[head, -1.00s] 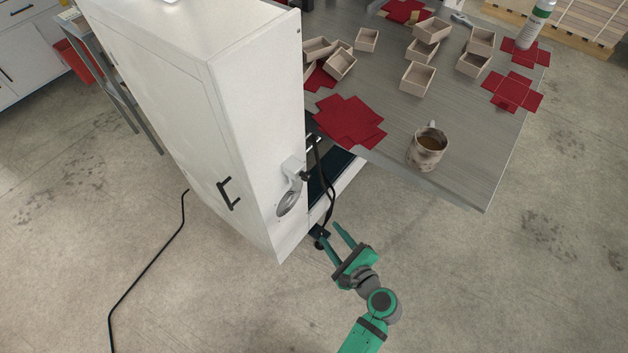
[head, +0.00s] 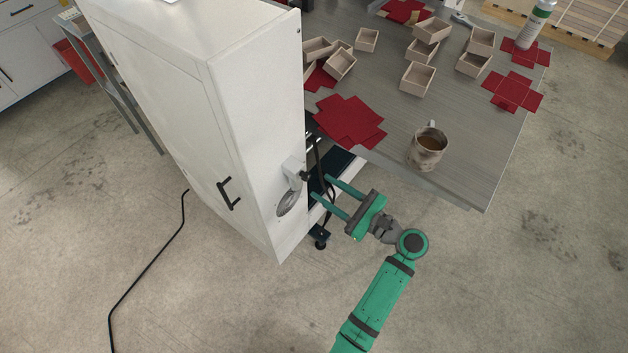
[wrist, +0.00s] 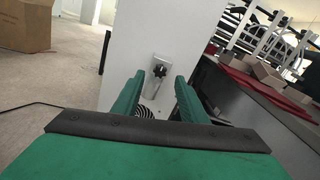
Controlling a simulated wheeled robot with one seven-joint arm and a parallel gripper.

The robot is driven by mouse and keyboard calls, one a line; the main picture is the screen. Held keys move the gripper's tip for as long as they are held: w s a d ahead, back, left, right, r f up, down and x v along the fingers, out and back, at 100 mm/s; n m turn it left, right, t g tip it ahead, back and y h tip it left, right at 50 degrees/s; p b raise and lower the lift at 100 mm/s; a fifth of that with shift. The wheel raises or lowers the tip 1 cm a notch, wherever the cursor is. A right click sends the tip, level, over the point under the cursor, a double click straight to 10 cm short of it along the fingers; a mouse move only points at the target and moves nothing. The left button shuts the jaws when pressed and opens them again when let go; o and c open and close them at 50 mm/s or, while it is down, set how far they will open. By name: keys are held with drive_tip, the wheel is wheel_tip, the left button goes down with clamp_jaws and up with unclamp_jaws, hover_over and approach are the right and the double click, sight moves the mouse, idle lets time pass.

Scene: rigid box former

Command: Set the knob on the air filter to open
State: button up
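The air filter (head: 292,167) is a small pale grey unit on the side of the white machine cabinet. Its dark knob (head: 304,176) faces right in the head view. In the wrist view the black, lobed knob (wrist: 160,70) shows on the front of the grey unit, between and beyond my fingertips. My gripper (head: 319,186) is open, with two green fingers spread and pointing at the cabinet side. It is empty and apart from the knob in the wrist view. I cannot tell the knob's setting from these frames.
A round vent (head: 286,204) is below the filter. Black cables (head: 318,160) hang close by my fingers. The grey table (head: 465,178), with a mug (head: 428,149), red box blanks and several small boxes, stands to the right. Open floor lies in front.

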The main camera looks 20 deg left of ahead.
sight(308, 178)
drive_tip(key=shift+x, duration=2.4)
clamp_jaws()
